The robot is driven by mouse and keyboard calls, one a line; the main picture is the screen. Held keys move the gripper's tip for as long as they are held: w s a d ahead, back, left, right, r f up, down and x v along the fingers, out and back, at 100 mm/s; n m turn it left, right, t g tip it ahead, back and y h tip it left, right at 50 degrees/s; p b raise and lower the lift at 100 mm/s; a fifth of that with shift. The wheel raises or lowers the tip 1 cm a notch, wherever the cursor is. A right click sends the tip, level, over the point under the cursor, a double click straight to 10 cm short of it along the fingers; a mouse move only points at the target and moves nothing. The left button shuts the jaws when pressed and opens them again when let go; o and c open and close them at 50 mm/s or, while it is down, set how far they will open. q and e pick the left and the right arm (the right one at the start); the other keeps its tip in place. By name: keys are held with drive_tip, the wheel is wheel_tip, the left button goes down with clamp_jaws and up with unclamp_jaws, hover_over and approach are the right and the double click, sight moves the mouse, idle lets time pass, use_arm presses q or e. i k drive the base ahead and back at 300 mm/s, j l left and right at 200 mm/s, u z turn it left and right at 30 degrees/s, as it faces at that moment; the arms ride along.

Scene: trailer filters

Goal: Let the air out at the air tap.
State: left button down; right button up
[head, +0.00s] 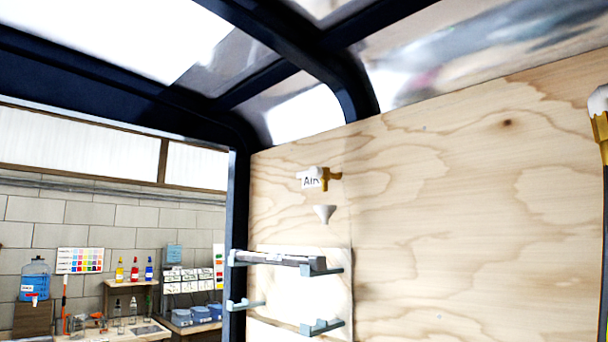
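The air tap (325,178) is a small brass fitting with a whitish part at its left, high on the plywood wall. A white label (309,182) reading "AIR" is beside it, partly covered by the tap. I cannot tell from here whether the tap is open or shut. Neither of my grippers shows in this view.
Below the funnel, grey-green brackets (322,328) stick out, and a grey bar-like part (290,259) rests on the upper ones. A brass and white fitting (600,112) is cut off at the right edge. The plywood (460,220) between is bare. A workbench (140,335) stands beyond, left.

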sight(314, 172)
drive_tip(key=z, duration=0.85)
drive_tip(key=j+z, duration=0.95)
drive_tip(key=j, duration=0.2)
drive_tip(key=k+j+z, duration=0.2)
drive_tip(key=j+z, duration=0.3)
